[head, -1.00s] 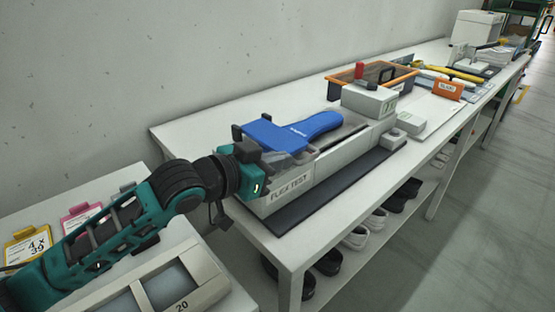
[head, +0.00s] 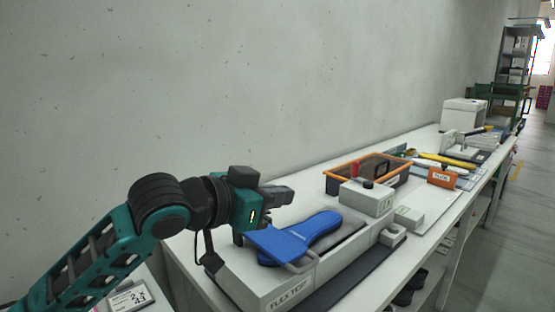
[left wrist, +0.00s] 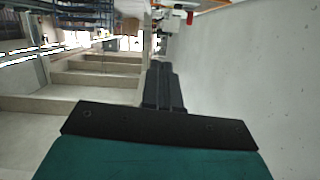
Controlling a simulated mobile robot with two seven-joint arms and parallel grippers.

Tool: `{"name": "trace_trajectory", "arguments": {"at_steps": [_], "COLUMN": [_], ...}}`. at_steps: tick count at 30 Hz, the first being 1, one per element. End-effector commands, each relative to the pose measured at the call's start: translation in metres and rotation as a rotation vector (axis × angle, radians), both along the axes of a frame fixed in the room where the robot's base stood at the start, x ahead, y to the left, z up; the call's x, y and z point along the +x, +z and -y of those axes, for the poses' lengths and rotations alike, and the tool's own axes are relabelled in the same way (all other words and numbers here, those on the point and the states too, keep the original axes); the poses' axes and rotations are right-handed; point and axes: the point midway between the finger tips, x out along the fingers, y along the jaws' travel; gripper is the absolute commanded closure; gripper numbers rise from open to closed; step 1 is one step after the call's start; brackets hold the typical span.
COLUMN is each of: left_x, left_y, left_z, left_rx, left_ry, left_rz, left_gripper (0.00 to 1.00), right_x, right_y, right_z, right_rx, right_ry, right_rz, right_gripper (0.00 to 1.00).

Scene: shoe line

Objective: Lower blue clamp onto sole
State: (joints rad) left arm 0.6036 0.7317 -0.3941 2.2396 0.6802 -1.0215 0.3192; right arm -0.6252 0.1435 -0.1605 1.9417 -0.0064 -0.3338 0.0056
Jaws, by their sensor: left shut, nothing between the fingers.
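The blue clamp (head: 277,243), a flat plate with a grey loop handle at its near end, lies across a blue sole (head: 322,224) on the light grey flex test machine (head: 268,286). It looks level, low over the sole; its contact underneath is hidden. The sole's rounded end shows beyond the clamp. My left gripper (head: 288,193) is above and behind the clamp, apart from it, shut and empty. Its dark closed fingers (left wrist: 163,88) show in the left wrist view, with no clamp there. My right gripper is not in view.
An orange sign (head: 443,177) and tools lie farther along the white table.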

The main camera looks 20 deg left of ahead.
Motion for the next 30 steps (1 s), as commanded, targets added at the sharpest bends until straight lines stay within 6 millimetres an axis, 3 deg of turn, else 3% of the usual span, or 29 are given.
{"name": "trace_trajectory", "arguments": {"at_steps": [1,3,9,30], "left_x": [0.0,0.0,0.0,0.0], "left_y": [0.015,0.026,0.044,0.046], "left_z": [0.0,0.0,0.0,0.0], "left_rx": [0.0,-0.001,0.0,0.0], "left_ry": [0.0,-0.001,-0.001,-0.001], "left_rz": [0.005,0.004,0.0,0.0], "left_gripper": [1.0,1.0,1.0,1.0], "right_x": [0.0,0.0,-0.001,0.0], "right_y": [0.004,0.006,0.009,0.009], "right_z": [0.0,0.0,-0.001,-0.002], "right_rx": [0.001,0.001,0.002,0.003], "right_ry": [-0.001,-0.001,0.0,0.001], "right_rz": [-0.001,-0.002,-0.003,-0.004], "right_gripper": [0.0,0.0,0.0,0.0]}}
